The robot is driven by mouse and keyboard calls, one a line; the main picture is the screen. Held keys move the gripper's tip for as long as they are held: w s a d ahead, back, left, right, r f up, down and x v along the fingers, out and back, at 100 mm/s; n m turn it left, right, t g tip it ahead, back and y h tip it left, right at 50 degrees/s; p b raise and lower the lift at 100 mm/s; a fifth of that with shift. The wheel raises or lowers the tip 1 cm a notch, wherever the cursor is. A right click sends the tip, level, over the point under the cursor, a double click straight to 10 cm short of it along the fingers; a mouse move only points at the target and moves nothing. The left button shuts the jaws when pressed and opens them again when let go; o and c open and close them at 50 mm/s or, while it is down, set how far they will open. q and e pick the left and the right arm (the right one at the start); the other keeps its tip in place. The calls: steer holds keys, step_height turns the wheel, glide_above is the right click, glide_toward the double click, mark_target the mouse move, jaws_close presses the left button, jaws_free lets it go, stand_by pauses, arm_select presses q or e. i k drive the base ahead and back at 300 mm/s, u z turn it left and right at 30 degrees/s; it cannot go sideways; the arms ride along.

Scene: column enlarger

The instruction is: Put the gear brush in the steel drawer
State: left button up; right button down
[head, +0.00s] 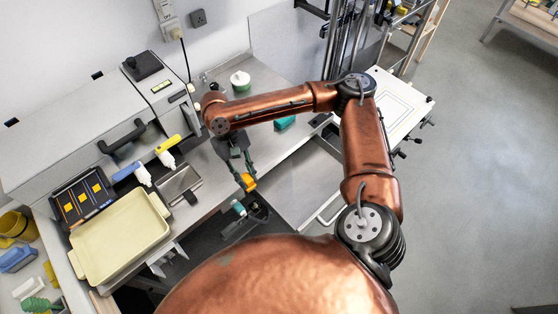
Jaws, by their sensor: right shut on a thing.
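My right gripper (244,176) hangs at the end of the copper arm, over the front edge of the steel counter. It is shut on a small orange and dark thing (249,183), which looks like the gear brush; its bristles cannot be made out. The steel drawer (300,183) appears as a pulled-out grey tray below the counter, right of the gripper, with a pale bar handle (331,211). The held thing is left of it. Dark jaws (246,218) just below, with a teal and white part, look like my left gripper; their opening is unclear.
A cream tray (120,238), a dark tray with yellow squares (86,197) and blue and yellow bottles (166,151) stand on the left. A white board (399,105) stands right.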

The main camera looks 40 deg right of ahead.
mark_target(320, 173)
steer(key=u, duration=0.05)
steer(key=k, duration=0.4)
steer(key=z, duration=0.65)
steer(key=i, duration=1)
steer(key=z, duration=0.2)
